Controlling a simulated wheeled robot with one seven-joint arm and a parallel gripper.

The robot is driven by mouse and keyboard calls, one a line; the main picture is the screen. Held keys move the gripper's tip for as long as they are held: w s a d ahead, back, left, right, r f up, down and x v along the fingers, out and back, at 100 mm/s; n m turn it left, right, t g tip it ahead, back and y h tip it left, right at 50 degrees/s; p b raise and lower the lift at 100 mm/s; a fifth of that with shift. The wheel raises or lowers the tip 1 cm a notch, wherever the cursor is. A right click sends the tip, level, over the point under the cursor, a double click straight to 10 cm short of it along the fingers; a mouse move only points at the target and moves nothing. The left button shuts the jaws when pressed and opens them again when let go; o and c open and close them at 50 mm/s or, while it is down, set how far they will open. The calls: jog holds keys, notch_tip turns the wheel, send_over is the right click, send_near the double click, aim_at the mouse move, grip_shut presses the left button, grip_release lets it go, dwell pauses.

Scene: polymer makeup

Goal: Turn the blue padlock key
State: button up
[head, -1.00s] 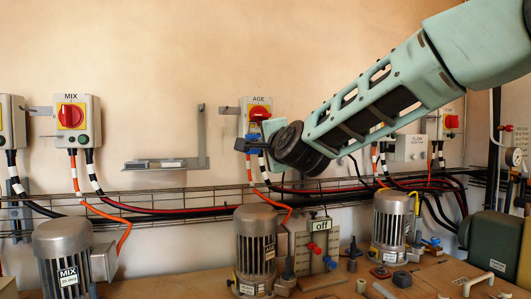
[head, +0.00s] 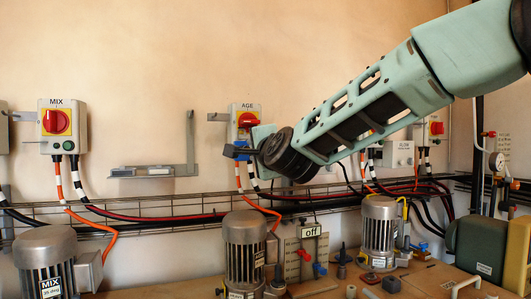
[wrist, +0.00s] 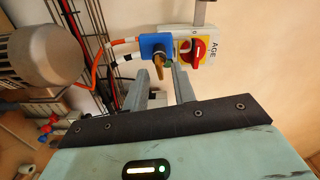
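The blue padlock (wrist: 157,46) hangs by the AGE switch box (wrist: 210,42), beside its red rotary knob (wrist: 198,52). A brass-coloured key (wrist: 159,67) sticks out of the padlock toward the wrist camera. My gripper (wrist: 159,75) is open, its two grey fingers apart on either side of the key in the wrist view. I cannot tell whether either finger touches it. In the head view the padlock (head: 236,151) shows just below the AGE box (head: 245,117), with my gripper close against it on the right; the key and fingertips are not clear there.
A wire cable tray (head: 150,203) with cables runs below. Motors, including the middle one (head: 245,250), stand on the bench. The wall above is bare.

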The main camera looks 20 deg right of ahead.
jog(key=s+p, duration=0.4)
jog(key=s, duration=1.2)
jog(key=shift+s+p, duration=0.4)
